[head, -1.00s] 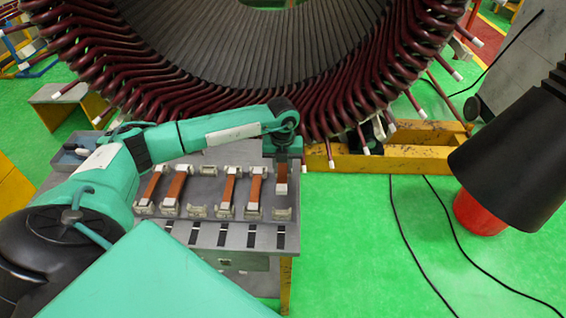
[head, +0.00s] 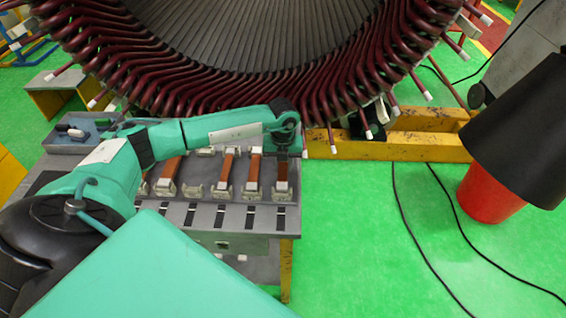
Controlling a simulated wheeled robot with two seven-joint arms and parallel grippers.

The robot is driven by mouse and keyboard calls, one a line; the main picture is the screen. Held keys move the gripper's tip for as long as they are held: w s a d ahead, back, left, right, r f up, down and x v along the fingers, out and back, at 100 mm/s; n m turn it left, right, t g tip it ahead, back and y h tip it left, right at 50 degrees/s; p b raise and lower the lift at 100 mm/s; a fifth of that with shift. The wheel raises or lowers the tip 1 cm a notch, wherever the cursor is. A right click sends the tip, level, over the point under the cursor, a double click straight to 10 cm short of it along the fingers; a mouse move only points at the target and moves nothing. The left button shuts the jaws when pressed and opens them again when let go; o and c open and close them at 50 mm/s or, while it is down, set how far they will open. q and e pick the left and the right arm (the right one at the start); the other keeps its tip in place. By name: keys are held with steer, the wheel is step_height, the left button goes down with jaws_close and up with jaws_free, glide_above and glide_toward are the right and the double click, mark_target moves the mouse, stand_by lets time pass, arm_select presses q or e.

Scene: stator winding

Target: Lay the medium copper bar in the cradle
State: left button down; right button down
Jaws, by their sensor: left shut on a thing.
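My left gripper (head: 283,152) is at the right end of the grey bench, its fingers mostly hidden under the wrist. It is shut on a copper bar (head: 282,172). The bar's near end is down at the rightmost cradle (head: 282,195), in line with it; I cannot tell whether it rests fully in the seat. The far end is hidden by the gripper. Other copper bars lie to the left, among them one (head: 254,171) and another (head: 226,169) in neighbouring cradles. The cradle (head: 193,190) further left is empty. My right gripper is not in view.
The big stator with dark red coil ends (head: 300,95) stands close behind the bench. A yellow beam (head: 430,145) runs beside it. A red bin-like object (head: 490,192) and black cables (head: 405,215) are at right. The green floor right of the bench is open.

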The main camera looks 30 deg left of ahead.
arm_select(q)
steer(key=shift+f, duration=0.1)
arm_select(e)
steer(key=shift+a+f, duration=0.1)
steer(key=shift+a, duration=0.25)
arm_select(q)
steer(key=c, duration=1)
jaws_free()
steer(key=shift+c, duration=0.2)
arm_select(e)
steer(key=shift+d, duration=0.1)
